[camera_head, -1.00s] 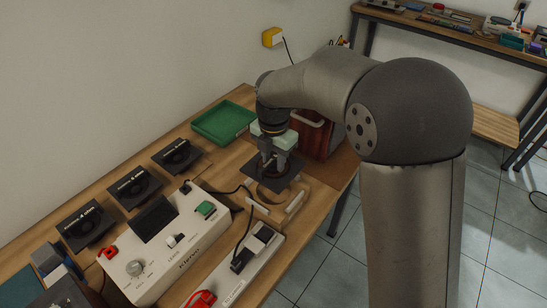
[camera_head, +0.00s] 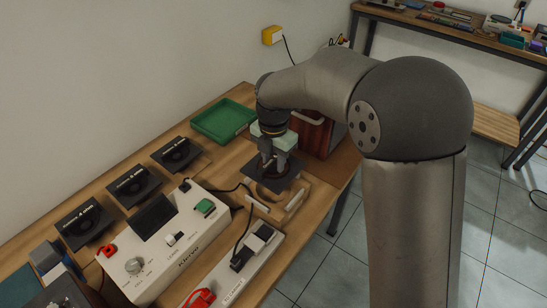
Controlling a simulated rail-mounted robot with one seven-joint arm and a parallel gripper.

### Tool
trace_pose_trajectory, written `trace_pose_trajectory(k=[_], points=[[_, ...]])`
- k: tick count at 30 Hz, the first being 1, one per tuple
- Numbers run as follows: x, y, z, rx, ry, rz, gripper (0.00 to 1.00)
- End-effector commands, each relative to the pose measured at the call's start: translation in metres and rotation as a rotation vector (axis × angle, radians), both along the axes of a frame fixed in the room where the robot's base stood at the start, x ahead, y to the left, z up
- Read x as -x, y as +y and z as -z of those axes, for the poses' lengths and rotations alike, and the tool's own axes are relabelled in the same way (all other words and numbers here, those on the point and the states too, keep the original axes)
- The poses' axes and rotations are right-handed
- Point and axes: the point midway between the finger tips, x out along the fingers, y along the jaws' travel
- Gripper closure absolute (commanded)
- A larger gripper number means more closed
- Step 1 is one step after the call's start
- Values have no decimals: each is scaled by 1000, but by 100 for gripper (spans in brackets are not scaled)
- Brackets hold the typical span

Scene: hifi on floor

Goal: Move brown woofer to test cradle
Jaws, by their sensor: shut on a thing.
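My gripper (camera_head: 269,163) points down and is shut on the brown woofer (camera_head: 287,183), which has a dark square frame with some brown at its middle. The fingers hide much of the woofer's centre. The woofer is over the wooden test cradle (camera_head: 294,206) at the front right of the bench, and it covers the cradle's rear part. I cannot tell whether the woofer touches the cradle.
A white tester box (camera_head: 165,262) with cables and a white strip (camera_head: 247,255) stand left and in front of the cradle. A green tray (camera_head: 223,121) and a red-brown wooden cabinet (camera_head: 312,137) are behind.

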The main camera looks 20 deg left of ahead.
Motion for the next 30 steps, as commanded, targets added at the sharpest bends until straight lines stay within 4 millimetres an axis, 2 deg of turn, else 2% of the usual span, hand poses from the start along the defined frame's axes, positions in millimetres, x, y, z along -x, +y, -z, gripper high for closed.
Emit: trace_pose_trajectory(k=[30], points=[[-1,0,31,-1,-3,0,100]])
